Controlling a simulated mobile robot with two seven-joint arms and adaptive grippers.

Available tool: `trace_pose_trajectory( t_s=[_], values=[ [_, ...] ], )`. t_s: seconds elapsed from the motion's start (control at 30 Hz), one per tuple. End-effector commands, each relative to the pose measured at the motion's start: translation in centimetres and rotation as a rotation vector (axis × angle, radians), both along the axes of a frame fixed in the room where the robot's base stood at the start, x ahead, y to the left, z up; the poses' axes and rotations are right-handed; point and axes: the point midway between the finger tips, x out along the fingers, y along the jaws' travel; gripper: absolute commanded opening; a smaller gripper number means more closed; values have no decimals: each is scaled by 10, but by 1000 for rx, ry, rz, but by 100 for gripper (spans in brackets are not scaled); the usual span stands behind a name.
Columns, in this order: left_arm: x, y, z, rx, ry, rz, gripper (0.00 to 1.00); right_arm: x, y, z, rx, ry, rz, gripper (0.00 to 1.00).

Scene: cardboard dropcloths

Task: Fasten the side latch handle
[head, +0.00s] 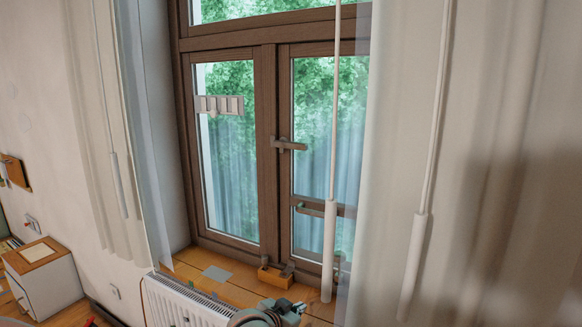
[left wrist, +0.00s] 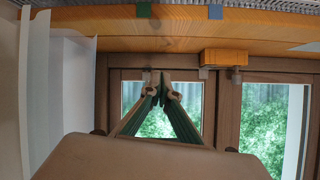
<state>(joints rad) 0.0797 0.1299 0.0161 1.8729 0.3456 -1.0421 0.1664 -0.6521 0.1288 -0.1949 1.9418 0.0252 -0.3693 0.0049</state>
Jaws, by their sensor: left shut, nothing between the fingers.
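A brown window has a lever handle (head: 288,145) on its central upright. The lever lies horizontally and points right. A second, lower handle-like piece (head: 310,211) sits on the right sash, partly behind a hanging rod. I cannot tell which is the side latch handle. My left gripper (head: 294,308) is low at the bottom edge of the head view, below both and apart from them. In the left wrist view its fingers (left wrist: 160,76) meet at the tips, with nothing between them, in front of the window frame. My right gripper is not in view.
A white radiator (head: 185,303) is under the sill. White rods (head: 330,245) and sheer curtains hang at right. A small cabinet (head: 45,278) stands at left.

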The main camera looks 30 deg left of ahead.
Motion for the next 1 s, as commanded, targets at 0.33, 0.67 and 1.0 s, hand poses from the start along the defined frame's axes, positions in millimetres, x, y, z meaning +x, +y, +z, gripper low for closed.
trace_pose_trajectory(
  t_s=[0.33,0.67,1.0],
  values=[
    [77,46,163,-54,-83,68,0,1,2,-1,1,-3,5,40],
    [97,80,325,-113,-161,92,0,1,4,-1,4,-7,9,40],
    [74,106,471,-157,-244,81,0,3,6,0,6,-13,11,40]
  ],
)
